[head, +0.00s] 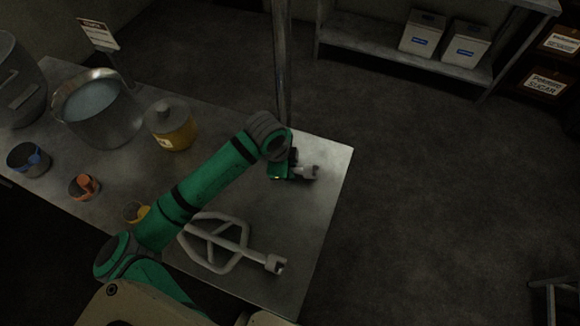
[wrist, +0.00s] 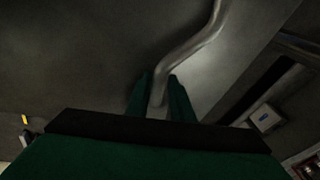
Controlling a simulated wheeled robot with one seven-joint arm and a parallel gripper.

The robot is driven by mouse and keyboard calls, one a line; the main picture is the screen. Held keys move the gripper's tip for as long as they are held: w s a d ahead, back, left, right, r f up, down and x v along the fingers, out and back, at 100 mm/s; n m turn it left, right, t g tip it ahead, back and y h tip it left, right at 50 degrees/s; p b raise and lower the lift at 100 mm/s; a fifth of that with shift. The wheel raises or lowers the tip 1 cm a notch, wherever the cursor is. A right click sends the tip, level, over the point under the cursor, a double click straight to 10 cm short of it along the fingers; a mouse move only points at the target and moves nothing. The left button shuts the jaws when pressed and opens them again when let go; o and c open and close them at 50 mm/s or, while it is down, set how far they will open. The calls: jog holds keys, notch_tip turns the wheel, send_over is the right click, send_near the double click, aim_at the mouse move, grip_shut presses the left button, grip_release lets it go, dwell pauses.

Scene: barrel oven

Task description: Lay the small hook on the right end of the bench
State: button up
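My gripper (wrist: 161,98) has its two green fingers on either side of the grey shaft of the small hook (wrist: 190,42). The hook runs up from between the fingers in a curve in the wrist view. In the head view my gripper (head: 294,170) is over the right end of the bench (head: 322,185), and a small grey part of the hook (head: 311,173) shows at it. Most of the hook is hidden there. I cannot tell whether the hook touches the bench top.
A large grey flat beater (head: 240,245) lies at the bench's front. A yellow lidded jar (head: 170,128), a steel bowl (head: 100,120) and several small cups stand to the left. A post (head: 283,65) rises behind my gripper. The bench's right end is otherwise bare.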

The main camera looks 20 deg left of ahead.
jog(key=shift+o, duration=1.2)
jog(key=v, duration=1.1)
jog(key=shift+w, duration=0.1)
